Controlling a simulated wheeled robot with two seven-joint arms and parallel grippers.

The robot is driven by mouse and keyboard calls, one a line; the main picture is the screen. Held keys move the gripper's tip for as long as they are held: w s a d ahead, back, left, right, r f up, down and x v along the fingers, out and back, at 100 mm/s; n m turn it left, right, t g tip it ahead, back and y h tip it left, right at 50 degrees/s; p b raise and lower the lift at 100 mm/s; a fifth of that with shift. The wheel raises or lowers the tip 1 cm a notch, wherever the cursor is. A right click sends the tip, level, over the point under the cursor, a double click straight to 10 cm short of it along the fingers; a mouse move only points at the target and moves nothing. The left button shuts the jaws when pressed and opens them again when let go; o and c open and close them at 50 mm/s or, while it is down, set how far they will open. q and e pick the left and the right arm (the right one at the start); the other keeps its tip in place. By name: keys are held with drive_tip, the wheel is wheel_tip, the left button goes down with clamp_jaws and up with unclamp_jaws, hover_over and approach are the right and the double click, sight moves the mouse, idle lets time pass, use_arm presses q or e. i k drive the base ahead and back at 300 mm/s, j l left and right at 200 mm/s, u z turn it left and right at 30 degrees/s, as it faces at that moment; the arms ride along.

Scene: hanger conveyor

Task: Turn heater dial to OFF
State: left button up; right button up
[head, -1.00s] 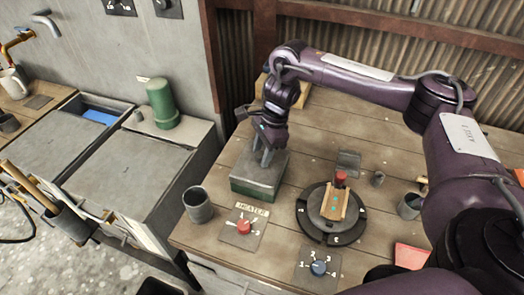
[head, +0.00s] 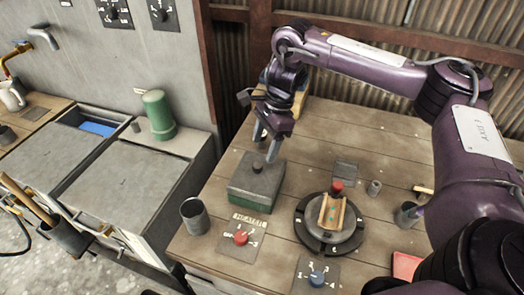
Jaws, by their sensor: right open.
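The heater dial (head: 241,238) is a red knob on a small grey plate at the front of the wooden table, below a "HEATER" label (head: 250,222). Marks surround the knob, but its exact setting is too small to read. My right gripper (head: 268,148) is open and empty, pointing down above a green and grey box (head: 256,188). The box's dark lid knob (head: 257,167) shows just below the fingertips. The gripper is behind the heater dial and apart from it. My left gripper is not in view.
A grey cup (head: 195,215) stands left of the heater dial. A blue dial (head: 317,278) is at its front right. A round black turntable (head: 329,225) carries a wooden piece with a red knob. The box stands between my right gripper and the heater dial.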

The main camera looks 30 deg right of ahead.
sight(241, 238)
drive_tip(key=k+j, duration=1.05)
drive_tip(key=k, duration=0.25)
